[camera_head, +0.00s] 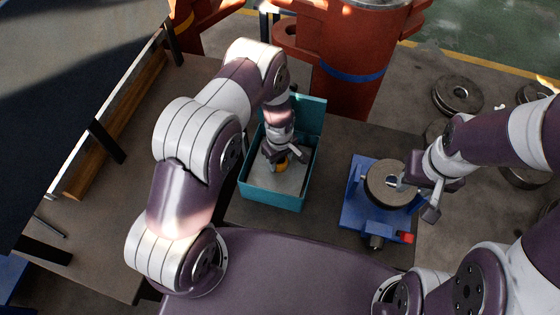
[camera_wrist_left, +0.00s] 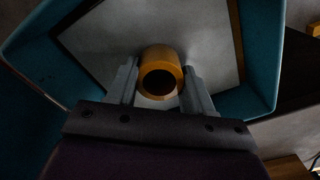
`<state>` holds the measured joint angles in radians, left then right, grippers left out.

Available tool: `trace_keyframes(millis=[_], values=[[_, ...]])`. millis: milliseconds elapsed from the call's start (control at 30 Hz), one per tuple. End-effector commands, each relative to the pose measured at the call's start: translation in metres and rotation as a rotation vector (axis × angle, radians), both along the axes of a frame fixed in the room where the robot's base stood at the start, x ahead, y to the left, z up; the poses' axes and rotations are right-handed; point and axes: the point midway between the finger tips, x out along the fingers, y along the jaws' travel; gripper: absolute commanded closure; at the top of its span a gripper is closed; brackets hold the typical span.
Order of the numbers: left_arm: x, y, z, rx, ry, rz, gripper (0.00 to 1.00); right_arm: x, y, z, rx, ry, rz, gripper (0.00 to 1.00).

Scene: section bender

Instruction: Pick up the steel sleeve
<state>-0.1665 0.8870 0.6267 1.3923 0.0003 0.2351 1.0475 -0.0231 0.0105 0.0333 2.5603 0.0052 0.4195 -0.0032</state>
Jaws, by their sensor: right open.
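An orange-yellow hollow sleeve (camera_head: 281,164) is in the teal bin (camera_head: 272,197). In the left wrist view the sleeve (camera_wrist_left: 161,57) shows its dark round bore, with the pale bin floor behind it. My left gripper (camera_head: 285,157) reaches down into the bin. Its two grey fingers (camera_wrist_left: 161,85) stand apart, one on each side of the sleeve, and look open. I cannot tell how close the fingertips are to its wall. My right gripper (camera_head: 416,196) is open, beside the round steel part on the blue fixture at the right.
The blue fixture (camera_head: 352,212) carries a round steel part (camera_head: 390,184) and has a red knob (camera_head: 406,237). The bin's walls surround my left gripper closely. A red machine column (camera_head: 340,55) stands behind the bin. Steel discs (camera_head: 458,94) lie at the right.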

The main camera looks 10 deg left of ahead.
Motion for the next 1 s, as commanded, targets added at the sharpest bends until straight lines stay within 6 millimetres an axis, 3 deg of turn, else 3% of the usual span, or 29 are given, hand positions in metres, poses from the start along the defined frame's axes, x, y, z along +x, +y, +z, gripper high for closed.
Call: trace_keyframes(millis=[33, 100, 167, 467, 667, 1000], values=[[0.000, 0.000, 0.000, 0.001, 0.001, 0.000, 0.66, 0.000, 0.000, 0.000, 0.000, 0.000, 0.000, 0.57], [0.000, 0.000, 0.000, 0.000, 0.000, 0.000, 0.89, 0.000, 0.000, 0.000, 0.000, 0.000, 0.000, 0.57], [0.000, 0.000, 0.000, 0.000, 0.000, 0.000, 0.99, 0.000, 0.000, 0.000, 0.000, 0.000, 0.000, 0.57], [0.001, 0.000, 0.006, -0.001, -0.002, 0.000, 1.00, 0.000, 0.000, -0.003, 0.000, 0.000, 0.000, 0.57], [0.002, 0.000, 0.036, -0.001, -0.006, 0.000, 1.00, 0.000, 0.000, -0.014, 0.000, 0.000, 0.000, 0.57], [-0.036, -0.068, 0.084, -0.002, -0.004, -0.007, 1.00, 0.000, 0.000, -0.032, 0.000, 0.000, 0.000, 0.57]])
